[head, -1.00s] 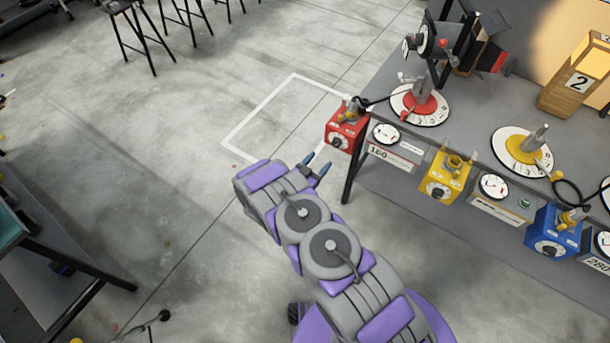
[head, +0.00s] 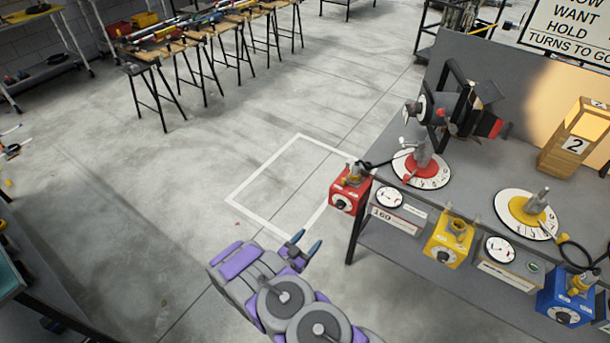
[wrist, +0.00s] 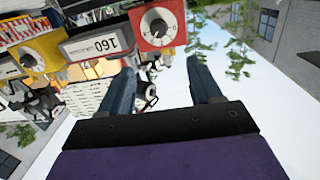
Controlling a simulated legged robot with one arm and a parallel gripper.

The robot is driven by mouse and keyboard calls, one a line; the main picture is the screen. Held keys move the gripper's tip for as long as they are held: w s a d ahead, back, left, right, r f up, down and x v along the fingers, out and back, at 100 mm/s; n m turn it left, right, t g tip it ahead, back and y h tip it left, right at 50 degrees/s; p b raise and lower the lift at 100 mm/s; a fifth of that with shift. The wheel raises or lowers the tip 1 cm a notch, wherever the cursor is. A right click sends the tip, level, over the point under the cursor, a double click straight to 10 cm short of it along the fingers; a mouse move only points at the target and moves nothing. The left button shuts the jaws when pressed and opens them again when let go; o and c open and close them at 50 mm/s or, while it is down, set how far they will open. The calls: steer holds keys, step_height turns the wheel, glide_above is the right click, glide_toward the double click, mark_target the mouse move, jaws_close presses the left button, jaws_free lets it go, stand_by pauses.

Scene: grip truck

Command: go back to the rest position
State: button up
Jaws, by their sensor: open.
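My gripper (head: 305,246) is open and empty, with its two blue fingers apart in the lower middle of the head view. It is below and left of the red box (head: 350,190) with a dial at the workbench's left end, and apart from it. In the wrist view the two fingers (wrist: 165,92) are spread with nothing between them. The red box (wrist: 158,24) shows upside down beyond them, next to the 160 label plate (wrist: 92,46).
The workbench (head: 385,242) fills the right side, with a yellow box (head: 448,240), a blue box (head: 567,300) and round dials. A white square (head: 263,167) is marked on the floor. A dark table (head: 45,315) stands lower left. Open floor (head: 130,190) lies between.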

steer(key=shift+w, duration=0.1)
steer(key=w+a+r+g+y, duration=0.3)
steer(key=w+a+r+y, duration=0.55)
steer(key=r, duration=0.25)
steer(key=s+r+n+g+y, duration=0.2)
steer(key=s+r, duration=0.1)
steer(key=r, duration=0.5)
steer(key=s+r+n+g+y, duration=0.2)
steer(key=s+r+y, duration=0.15)
steer(key=r, duration=0.35)
steer(key=s+d+r+n+g+h, duration=0.1)
steer(key=s+d+r, duration=0.3)
steer(key=s, duration=0.9)
steer(key=s+d+r+n+g+h, duration=0.1)
steer(key=s+d+r+g, duration=0.3)
steer(key=s+d, duration=0.5)
steer(key=s+d+r+n+g+h, duration=0.1)
steer(key=s+d+r, duration=0.4)
steer(key=s, duration=1.4)
steer(key=shift+s+d+r+n+g, duration=0.2)
steer(key=shift+d+n+g, duration=0.3)
steer(key=shift+d+g, duration=0.6)
steer(key=shift+a+f, duration=0.1)
steer(key=shift+a, duration=0.05)
steer(key=shift+c, duration=0.5)
